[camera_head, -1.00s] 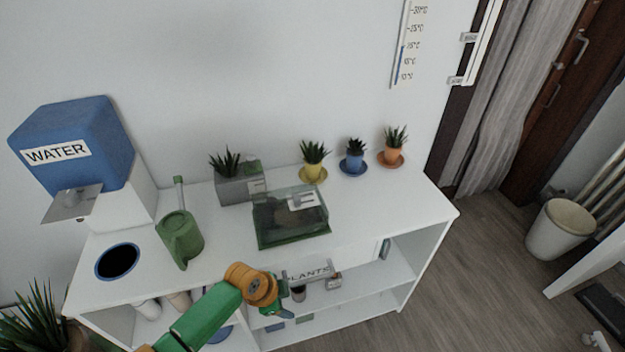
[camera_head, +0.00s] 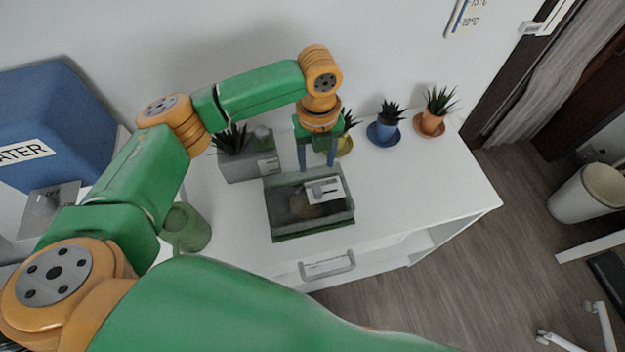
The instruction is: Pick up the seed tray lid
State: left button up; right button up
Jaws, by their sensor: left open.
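The seed tray lid (camera_head: 285,205) is a see-through cover with a white handle (camera_head: 323,190) on top. It sits on the dark green seed tray (camera_head: 315,231) on the white shelf desk. My left gripper (camera_head: 317,163) points down at the back edge of the lid, behind the handle in the picture. Its two blue-grey fingers are apart with nothing between them. Whether the fingertips touch the lid, I cannot tell. My right gripper is out of view.
A grey planter (camera_head: 240,166) stands left of the tray. A yellow pot (camera_head: 346,146), partly hidden by my gripper, a blue pot (camera_head: 383,132) and an orange pot (camera_head: 431,123) stand behind and right. A green watering can (camera_head: 187,229) is at the left. The right desk top (camera_head: 430,190) is clear.

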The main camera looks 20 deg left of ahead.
aim_at(316, 185)
pick_arm(q)
jog(key=f, duration=0.1)
jog(key=s+f+p, duration=0.1)
jog(key=f, duration=0.1)
jog(key=s+f, duration=0.1)
jog(key=f, duration=0.1)
jog(key=shift+d+f+p, duration=0.2)
jog(key=shift+d+p, duration=0.05)
jog(key=shift+p, duration=0.05)
jog(key=shift+w+f, duration=0.1)
jog(key=shift+f, duration=0.1)
jog(key=shift+w+f, duration=0.1)
jog(key=shift+w, duration=0.1)
jog(key=shift+c, duration=0.4)
jog(key=shift+s, duration=0.1)
grip_shut()
